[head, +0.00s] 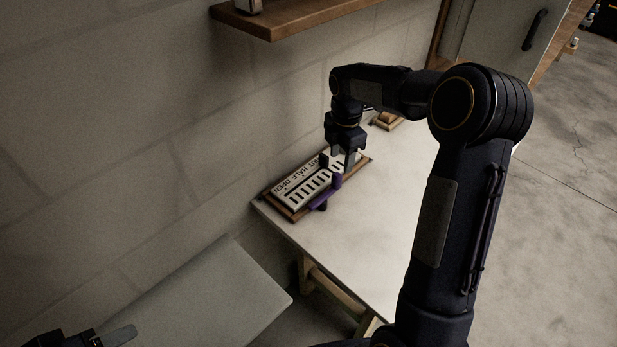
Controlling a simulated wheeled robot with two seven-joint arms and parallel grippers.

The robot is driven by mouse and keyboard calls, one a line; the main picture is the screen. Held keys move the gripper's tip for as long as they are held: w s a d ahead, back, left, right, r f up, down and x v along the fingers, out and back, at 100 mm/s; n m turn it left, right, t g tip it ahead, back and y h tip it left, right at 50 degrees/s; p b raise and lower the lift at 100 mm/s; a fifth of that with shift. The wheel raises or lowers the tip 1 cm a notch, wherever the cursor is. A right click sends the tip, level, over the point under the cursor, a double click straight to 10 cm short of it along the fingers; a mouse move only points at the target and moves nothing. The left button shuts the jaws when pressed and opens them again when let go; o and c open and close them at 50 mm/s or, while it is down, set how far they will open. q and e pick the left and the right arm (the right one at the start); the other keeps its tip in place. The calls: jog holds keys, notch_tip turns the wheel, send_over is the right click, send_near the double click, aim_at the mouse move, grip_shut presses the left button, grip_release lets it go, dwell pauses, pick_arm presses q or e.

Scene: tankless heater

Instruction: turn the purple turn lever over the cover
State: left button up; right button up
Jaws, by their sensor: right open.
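The purple turn lever (325,195) lies slanted along the near side of the white cover (300,188), with an upright purple part at its right end. The cover has dark slots and lettering that includes HALF and OPEN, and sits in a brown wooden frame on the table. My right gripper (338,163) points down over the right part of the cover, just behind the lever's upright part. Its jaws are open; whether a finger touches the lever cannot be told. Only a bit of my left gripper (118,336) shows at the bottom left, far from the lever.
The white table (355,240) is bare in front of the framed cover. A block wall (150,130) stands close behind. A wooden shelf (285,22) juts out above. A small wooden item (387,122) lies farther along the table. A grey panel (200,300) is at lower left.

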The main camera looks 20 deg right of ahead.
aim_at(338, 174)
jog(key=shift+w+a+f, duration=0.1)
jog(key=shift+w+f, duration=0.2)
jog(key=shift+f, duration=0.5)
notch_tip(338, 174, down, 7)
jog(key=shift+r+p, duration=0.15)
jog(key=shift+p, duration=0.2)
jog(key=c, duration=1)
